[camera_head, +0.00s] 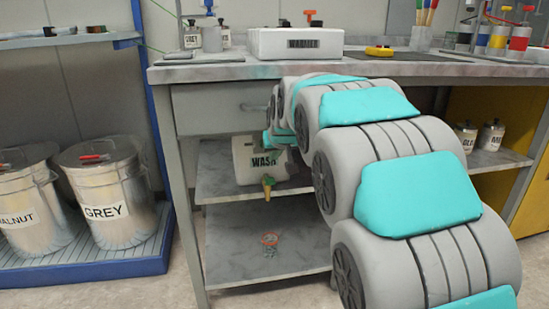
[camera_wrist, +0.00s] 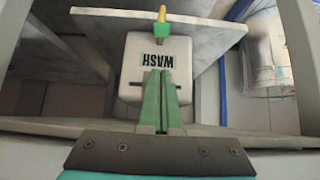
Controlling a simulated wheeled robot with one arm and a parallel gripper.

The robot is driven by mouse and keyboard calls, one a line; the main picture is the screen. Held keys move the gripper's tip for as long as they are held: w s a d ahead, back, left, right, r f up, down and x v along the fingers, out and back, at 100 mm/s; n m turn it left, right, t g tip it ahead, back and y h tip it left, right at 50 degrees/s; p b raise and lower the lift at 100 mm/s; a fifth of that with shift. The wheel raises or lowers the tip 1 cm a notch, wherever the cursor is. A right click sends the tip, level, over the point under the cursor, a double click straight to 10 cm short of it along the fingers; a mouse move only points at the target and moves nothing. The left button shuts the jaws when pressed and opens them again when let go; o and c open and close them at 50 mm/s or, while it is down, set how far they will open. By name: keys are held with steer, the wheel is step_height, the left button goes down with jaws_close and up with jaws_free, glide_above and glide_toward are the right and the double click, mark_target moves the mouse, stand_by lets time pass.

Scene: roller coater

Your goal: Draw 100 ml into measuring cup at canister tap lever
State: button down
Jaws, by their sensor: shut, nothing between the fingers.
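The white canister marked WASH (camera_head: 250,160) stands on the middle shelf under the bench; it also shows upside down in the wrist view (camera_wrist: 132,62). Its tap (camera_head: 267,186) juts out over the shelf's front edge, and its yellow-and-green lever end shows in the wrist view (camera_wrist: 162,24). A small clear cup with orange-red marks (camera_head: 269,241), seemingly the measuring cup, sits on the lower shelf below the tap. My gripper (camera_wrist: 161,72) is shut and empty, its green fingers over the canister's face in the wrist view, apart from the tap. In the head view my arm partly hides it.
The bench top (camera_head: 210,73) and drawer (camera_head: 215,106) lie above the canister. Table legs flank the shelves. Two small jars (camera_head: 478,137) stand on the right shelf. Metal buckets marked GREY (camera_head: 107,190) and WALNUT (camera_head: 28,195) stand at left. The lower shelf (camera_head: 225,265) is mostly clear.

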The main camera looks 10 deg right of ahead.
glide_above(269, 179)
steer(key=s, duration=0.3)
step_height(269, 179, down, 6)
steer(key=f, duration=0.1)
steer(key=f+b, duration=0.1)
steer(key=f, duration=0.1)
steer(key=shift+w+f, duration=0.25)
steer(key=shift+f, duration=0.05)
steer(key=shift+f, duration=0.1)
